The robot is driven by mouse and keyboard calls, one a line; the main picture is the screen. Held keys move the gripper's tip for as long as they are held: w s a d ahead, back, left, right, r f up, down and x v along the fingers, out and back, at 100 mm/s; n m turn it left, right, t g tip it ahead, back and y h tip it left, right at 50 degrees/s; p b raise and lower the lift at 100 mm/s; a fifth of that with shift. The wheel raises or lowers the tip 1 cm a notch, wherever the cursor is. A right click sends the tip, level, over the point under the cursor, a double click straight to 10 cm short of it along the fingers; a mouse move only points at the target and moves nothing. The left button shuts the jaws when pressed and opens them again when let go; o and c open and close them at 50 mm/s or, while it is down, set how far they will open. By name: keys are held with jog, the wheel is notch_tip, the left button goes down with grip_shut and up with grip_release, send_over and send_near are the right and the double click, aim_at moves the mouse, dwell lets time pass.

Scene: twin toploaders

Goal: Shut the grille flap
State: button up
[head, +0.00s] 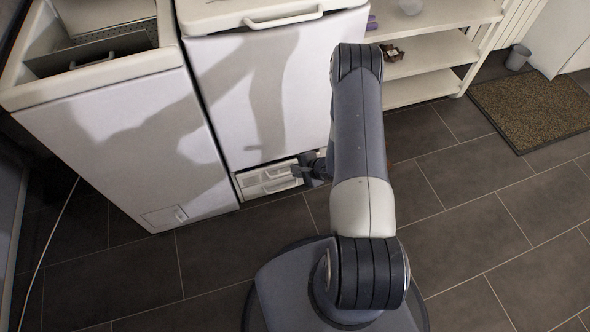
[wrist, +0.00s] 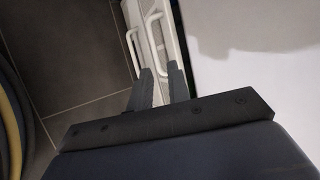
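The grille flap (head: 268,180) is a pale panel at the foot of the right toploader (head: 265,90). It seems to stand out from the opening, though its exact angle is hard to tell. White bar handles show there, and also on the flap in the wrist view (wrist: 140,15). My gripper (head: 306,171) is low at the flap's right end. In the wrist view its two dark fingers (wrist: 160,72) are apart, with tips close to the nearer handle. I cannot tell whether they touch it. The arm hides part of the area right of the flap.
The left toploader (head: 120,140) stands close beside, with its lid open and its own small flap (head: 165,217) flush. A white shelf unit (head: 425,60) is at the right. A doormat (head: 535,103) lies farther right. The tiled floor in front is mostly clear.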

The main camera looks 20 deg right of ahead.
jog(key=p+v, duration=0.2)
jog(key=v, duration=0.7)
jog(key=shift+s, duration=0.2)
jog(key=shift+r, duration=0.15)
